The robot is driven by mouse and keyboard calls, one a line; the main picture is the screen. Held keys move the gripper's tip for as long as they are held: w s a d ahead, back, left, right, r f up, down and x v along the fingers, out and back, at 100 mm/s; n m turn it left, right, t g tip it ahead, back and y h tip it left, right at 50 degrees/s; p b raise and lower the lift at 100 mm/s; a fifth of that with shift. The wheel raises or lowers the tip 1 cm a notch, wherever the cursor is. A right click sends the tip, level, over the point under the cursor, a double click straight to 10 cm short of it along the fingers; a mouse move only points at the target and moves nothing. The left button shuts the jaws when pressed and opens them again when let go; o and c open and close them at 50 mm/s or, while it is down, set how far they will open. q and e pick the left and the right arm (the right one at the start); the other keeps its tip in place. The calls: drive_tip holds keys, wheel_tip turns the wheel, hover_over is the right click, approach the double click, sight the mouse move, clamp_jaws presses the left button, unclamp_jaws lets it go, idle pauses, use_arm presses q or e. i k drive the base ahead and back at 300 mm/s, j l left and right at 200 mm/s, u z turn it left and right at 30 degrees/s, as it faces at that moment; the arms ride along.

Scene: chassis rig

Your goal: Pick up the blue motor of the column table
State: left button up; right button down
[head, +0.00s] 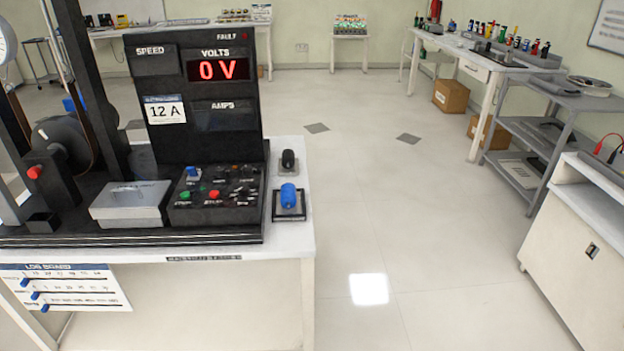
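A small blue cylindrical object (289,194), which looks like the blue motor, sits in a black square holder (289,217) near the front right corner of the white table (285,255) at left. A black object of similar shape (288,160) stands just behind it on a small grey base. Neither of my grippers is in view.
A tall black panel (235,125) reading 0 V, a button box (218,203) and a grey lidded box (130,203) stand left of the motor. Floor right of the table is open. A grey shelf cart (550,105) and white cabinet (572,250) stand at right.

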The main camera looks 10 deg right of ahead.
sight(289, 202)
drive_tip(key=i+j+z, duration=0.95)
drive_tip(key=i+l, duration=0.05)
drive_tip(key=i, duration=0.1)
